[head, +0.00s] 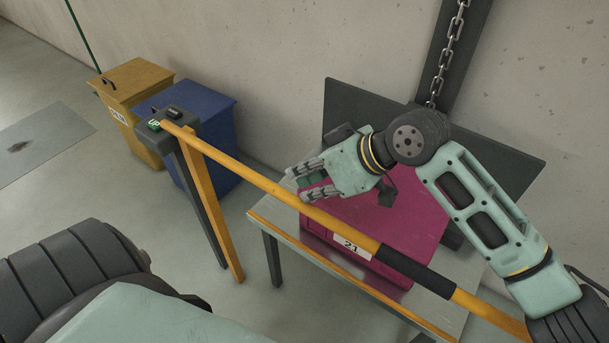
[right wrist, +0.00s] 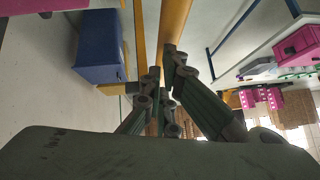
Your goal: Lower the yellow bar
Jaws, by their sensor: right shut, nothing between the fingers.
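The yellow bar (head: 270,187) runs slanting from the top of a dark post (head: 205,200) at the left to the lower right, with a black sleeve (head: 415,271) partway along. A small green sign that seems to read "UP" (head: 154,125) is on the post's head. My right gripper (head: 297,184) is shut and empty, just behind the bar in the head view, fingers pointing left. In the right wrist view the bar (right wrist: 174,22) passes close by the fingertips (right wrist: 162,74); I cannot tell whether they touch. My left gripper is not in view.
A magenta crate (head: 405,215) labelled 21 stands on a grey table (head: 285,222) behind the bar. A dark panel and a hanging chain (head: 450,42) are behind it. A yellow bin (head: 135,80) and a blue bin (head: 210,110) stand by the wall. Floor at the left is clear.

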